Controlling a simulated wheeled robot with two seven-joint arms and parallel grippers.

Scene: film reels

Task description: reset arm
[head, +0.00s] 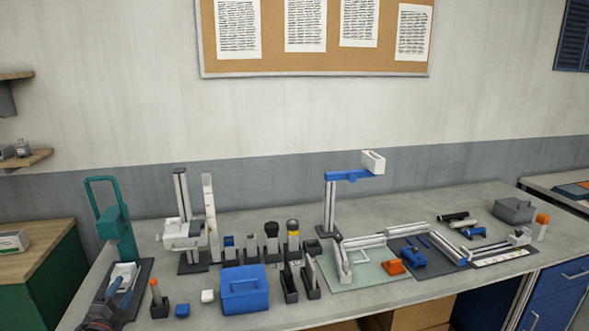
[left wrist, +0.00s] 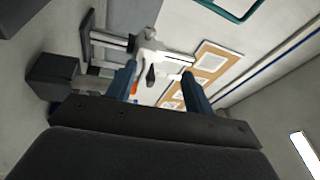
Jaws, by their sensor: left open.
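My left gripper (head: 121,291) is at the lower left of the head view, over the dark mat (head: 139,290) at the left end of the bench. Its blue-grey fingers stand apart and nothing shows held between them. In the left wrist view, the two fingers of the left gripper (left wrist: 158,90) are spread, with a white fixture on a rail (left wrist: 150,50) beyond them. A white box-like piece (head: 124,274) stands on the mat just past the fingers; whether they touch it cannot be told. My right gripper is not in view.
A teal handled stand (head: 116,228) rises behind the mat. A vertical rail stand (head: 182,220), an orange-topped holder (head: 158,302) and a blue box (head: 245,290) stand to the right. Several parts fill the bench's middle and right. The back strip of bench (head: 420,205) is partly clear.

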